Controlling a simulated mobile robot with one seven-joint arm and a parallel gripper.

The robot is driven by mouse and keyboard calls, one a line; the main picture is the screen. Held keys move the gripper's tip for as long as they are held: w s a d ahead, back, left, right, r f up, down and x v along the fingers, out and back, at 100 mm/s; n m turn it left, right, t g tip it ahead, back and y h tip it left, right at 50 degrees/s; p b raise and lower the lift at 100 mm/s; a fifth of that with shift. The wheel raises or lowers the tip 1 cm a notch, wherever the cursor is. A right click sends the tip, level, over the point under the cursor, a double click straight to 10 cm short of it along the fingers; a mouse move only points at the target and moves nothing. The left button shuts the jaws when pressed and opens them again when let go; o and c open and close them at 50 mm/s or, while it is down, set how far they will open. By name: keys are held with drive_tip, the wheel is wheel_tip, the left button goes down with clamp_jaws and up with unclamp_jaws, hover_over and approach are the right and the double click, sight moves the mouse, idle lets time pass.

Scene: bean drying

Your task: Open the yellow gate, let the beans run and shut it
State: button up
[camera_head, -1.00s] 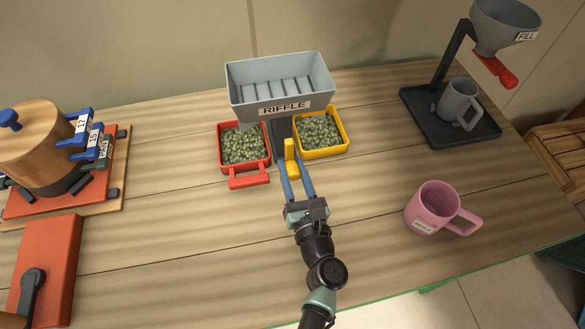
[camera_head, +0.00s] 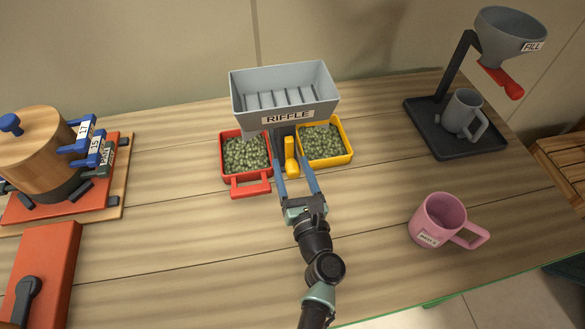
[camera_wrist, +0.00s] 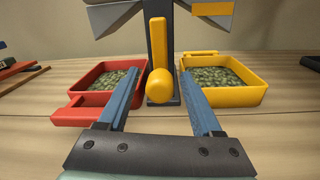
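The yellow gate handle (camera_head: 290,156) hangs at the front of the grey riffle box (camera_head: 284,92), between two trays. It also shows in the wrist view (camera_wrist: 159,62), hanging down with a rounded knob at its lower end. Green beans lie in the red tray (camera_head: 251,188) at left and in the yellow tray (camera_head: 349,152) at right. The riffle box looks empty, its slats bare.
A pink mug (camera_head: 437,221) stands at right on the table. A grey mug (camera_head: 461,112) sits on a black stand under a funnel (camera_head: 508,34) with a red lever. A wooden drum (camera_head: 36,152) on a red base stands at left.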

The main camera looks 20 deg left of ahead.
drive_tip(key=v, duration=1.3)
drive_tip(key=shift+w, duration=0.1)
drive_tip(key=w+d+r+n+t+h+p, duration=0.1)
drive_tip(key=w+r+n, duration=0.3)
drive_tip(key=r+n, duration=0.5)
drive_tip(key=w+d+r+n+t+h, duration=0.1)
drive_tip(key=w+r+n+t, duration=0.15)
drive_tip(key=r+n, duration=0.7)
drive_tip(key=w+d+r+n+h+p, duration=0.1)
drive_tip(key=w+r+n, duration=0.3)
drive_tip(key=r, duration=1)
drive_tip(key=s+d+r+n+t+h, duration=0.1)
drive_tip(key=s+r+n+t+h, duration=0.1)
drive_tip(key=r, duration=0.7)
drive_tip(key=s+d+r+n+t+h, duration=0.2)
drive_tip(key=s+r, duration=0.4)
drive_tip(key=r, duration=0.3)
drive_tip(key=s+d+r+n+t+h, duration=0.2)
drive_tip(key=s+r+n+t+h, duration=0.1)
drive_tip(key=r, duration=0.7)
drive_tip(key=shift+s+d+n+t+h, duration=0.15)
drive_tip(key=shift+s+n+t+h, duration=0.3)
drive_tip(key=shift+s+t, duration=0.6)
drive_tip(key=shift+w, duration=0.2)
